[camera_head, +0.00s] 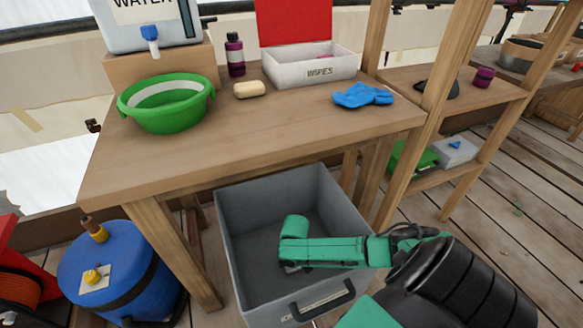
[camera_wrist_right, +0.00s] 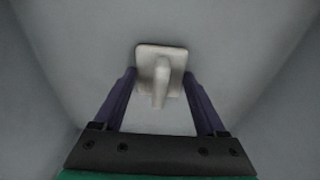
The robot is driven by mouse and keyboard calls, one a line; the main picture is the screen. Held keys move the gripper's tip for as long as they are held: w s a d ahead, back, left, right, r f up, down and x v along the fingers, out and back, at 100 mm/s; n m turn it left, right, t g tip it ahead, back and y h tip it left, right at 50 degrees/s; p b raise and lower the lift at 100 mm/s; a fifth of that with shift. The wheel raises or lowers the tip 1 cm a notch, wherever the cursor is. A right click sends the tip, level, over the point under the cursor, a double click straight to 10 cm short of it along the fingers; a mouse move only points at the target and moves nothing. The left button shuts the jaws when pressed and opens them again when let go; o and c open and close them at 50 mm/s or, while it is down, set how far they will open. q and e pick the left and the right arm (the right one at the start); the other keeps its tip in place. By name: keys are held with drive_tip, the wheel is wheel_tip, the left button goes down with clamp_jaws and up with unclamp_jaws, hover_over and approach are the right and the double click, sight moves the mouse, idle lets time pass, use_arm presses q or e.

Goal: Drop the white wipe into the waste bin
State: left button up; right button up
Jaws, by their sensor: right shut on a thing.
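The white wipe (camera_wrist_right: 152,56) sits between the fingers of my right gripper (camera_wrist_right: 160,74) in the right wrist view, with a narrow fold towards the camera and a flat square part beyond. That gripper is shut on it. The grey waste bin (camera_head: 258,205) stands open on the floor below the table's front edge in the head view. My right arm reaches in from the right, and its end is over and inside the bin's opening. The wrist view shows grey bin walls all around the wipe. The wipe and the fingertips are hidden in the head view. My left gripper is not in view.
A blue drum (camera_head: 115,268) stands left of the bin. A wooden table leg stands close to the bin's left.

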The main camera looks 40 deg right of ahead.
drive_tip(key=o, duration=1.1)
drive_tip(key=shift+o, duration=0.2)
drive_tip(key=shift+r, duration=0.1)
drive_tip(key=shift+r, duration=0.25)
use_arm(q)
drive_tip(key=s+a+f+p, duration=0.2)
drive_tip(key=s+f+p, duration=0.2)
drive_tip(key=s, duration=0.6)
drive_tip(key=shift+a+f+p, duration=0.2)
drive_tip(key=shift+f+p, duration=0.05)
drive_tip(key=shift+p, duration=0.5)
use_arm(e)
wheel_tip(320, 180, up, 12)
drive_tip(key=s, duration=0.1)
drive_tip(key=shift+s+a+r, duration=0.2)
drive_tip(key=shift+r, duration=0.05)
